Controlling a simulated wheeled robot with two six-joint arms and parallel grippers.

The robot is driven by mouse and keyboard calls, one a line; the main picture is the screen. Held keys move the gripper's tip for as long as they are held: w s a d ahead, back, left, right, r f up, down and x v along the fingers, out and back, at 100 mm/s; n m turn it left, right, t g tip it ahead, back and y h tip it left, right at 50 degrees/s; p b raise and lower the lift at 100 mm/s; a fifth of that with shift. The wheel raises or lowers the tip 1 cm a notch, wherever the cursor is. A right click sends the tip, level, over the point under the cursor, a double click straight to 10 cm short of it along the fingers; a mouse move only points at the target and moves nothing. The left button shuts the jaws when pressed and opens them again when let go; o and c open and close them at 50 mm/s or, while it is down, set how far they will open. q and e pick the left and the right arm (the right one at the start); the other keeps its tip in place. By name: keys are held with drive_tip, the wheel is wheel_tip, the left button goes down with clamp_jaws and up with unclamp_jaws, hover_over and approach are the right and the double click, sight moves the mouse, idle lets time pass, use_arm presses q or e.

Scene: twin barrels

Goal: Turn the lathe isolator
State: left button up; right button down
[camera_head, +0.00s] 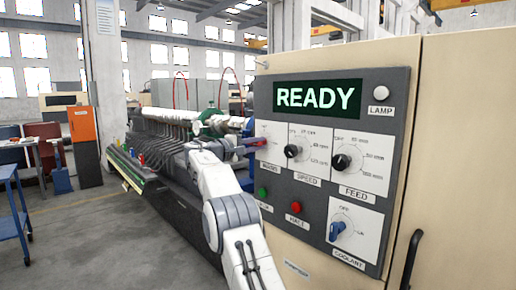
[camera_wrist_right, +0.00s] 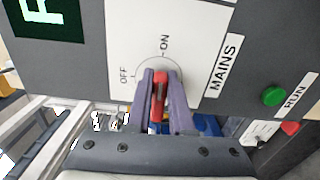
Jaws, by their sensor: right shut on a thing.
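The lathe isolator is the MAINS switch on the grey control panel (camera_head: 385,107), with a red handle (camera_wrist_right: 159,92) on a white plate (camera_wrist_right: 190,30) marked OFF and ON. In the right wrist view my right gripper (camera_wrist_right: 161,98) is shut on the red handle, one finger on each side. The handle's upper end appears to point roughly toward the ON mark, but the fingers hide part of it. In the head view my right gripper (camera_head: 257,145) is at the panel's left edge and largely covers the switch. My left gripper is not in view.
The display (camera_head: 318,97) reads READY. Near the isolator are the SPEED knob (camera_head: 292,151), FEED knob (camera_head: 342,162), green RUN button (camera_head: 263,193), red HALT button (camera_head: 295,208) and blue COOLANT knob (camera_head: 337,231). A dark door handle (camera_head: 411,260) stands out at lower right.

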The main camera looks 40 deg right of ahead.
drive_tip(key=shift+w+a+f+m, duration=0.1)
drive_tip(key=shift+w+a+m, duration=0.1)
drive_tip(key=shift+w+m, duration=0.15)
idle(0.3)
drive_tip(key=c, duration=0.9)
unclamp_jaws()
drive_tip(key=shift+o, duration=0.5)
drive_tip(key=shift+w+f, duration=0.1)
drive_tip(key=shift+d, duration=0.1)
drive_tip(key=s+a+b, duration=0.1)
drive_tip(key=a+b, duration=0.2)
drive_tip(key=a, duration=0.7)
drive_tip(key=shift+a, duration=0.25)
